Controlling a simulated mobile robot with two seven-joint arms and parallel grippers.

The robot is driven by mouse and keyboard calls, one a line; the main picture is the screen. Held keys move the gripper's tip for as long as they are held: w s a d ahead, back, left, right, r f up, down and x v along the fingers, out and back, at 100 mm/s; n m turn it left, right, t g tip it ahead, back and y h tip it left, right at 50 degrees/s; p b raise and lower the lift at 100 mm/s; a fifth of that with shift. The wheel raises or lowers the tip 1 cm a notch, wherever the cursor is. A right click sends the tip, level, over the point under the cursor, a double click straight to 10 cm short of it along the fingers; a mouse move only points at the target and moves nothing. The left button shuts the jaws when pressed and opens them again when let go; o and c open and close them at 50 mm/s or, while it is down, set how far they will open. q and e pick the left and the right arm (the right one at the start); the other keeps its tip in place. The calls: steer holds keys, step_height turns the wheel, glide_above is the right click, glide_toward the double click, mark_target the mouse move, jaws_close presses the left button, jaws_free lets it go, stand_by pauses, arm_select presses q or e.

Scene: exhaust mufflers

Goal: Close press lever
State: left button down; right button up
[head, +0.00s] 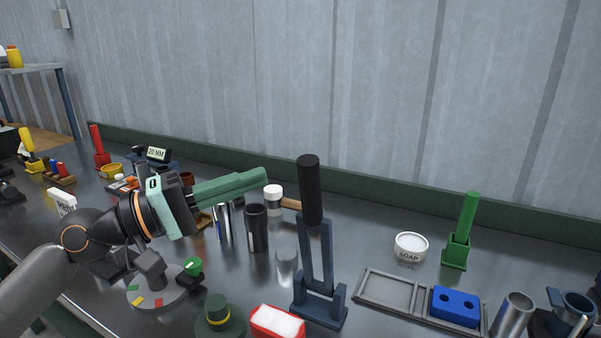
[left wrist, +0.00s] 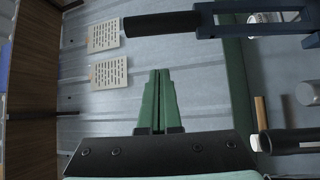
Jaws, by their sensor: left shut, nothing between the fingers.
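The press lever has a black handle (head: 310,190) on a dark blue frame (head: 318,260) with a blue base (head: 319,310) on the bench. The lever stands nearly upright, tilted slightly left. My left gripper (head: 263,175) has green fingers, shut and empty, pointing right, just left of the handle in the head view. In the left wrist view the shut fingertips (left wrist: 159,72) lie below the black handle (left wrist: 160,24), with a visible gap. The blue frame (left wrist: 255,18) also shows there. My right gripper is not in view.
Near the lever stand a black cylinder (head: 257,229), a white-capped jar (head: 273,199) and a red box (head: 277,322). To the right are a soap tub (head: 410,248), a grey tray (head: 388,291), a blue block (head: 455,306) and a green-handled tool (head: 464,228). A corrugated wall (head: 400,90) is behind.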

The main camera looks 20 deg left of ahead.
arm_select(q)
steer(key=r+p+x, duration=0.1)
steer(key=p+x, duration=0.4)
steer(key=x, duration=0.4)
steer(key=shift+s+a+f, duration=0.1)
steer(key=shift+s+f, duration=0.2)
steer(key=shift+s, duration=0.4)
steer(key=shift+s+f, duration=0.3)
steer(key=shift+s, duration=0.4)
steer(key=shift+s+a+f, duration=0.1)
steer(key=shift+s+f, duration=0.2)
steer(key=shift+s, duration=0.4)
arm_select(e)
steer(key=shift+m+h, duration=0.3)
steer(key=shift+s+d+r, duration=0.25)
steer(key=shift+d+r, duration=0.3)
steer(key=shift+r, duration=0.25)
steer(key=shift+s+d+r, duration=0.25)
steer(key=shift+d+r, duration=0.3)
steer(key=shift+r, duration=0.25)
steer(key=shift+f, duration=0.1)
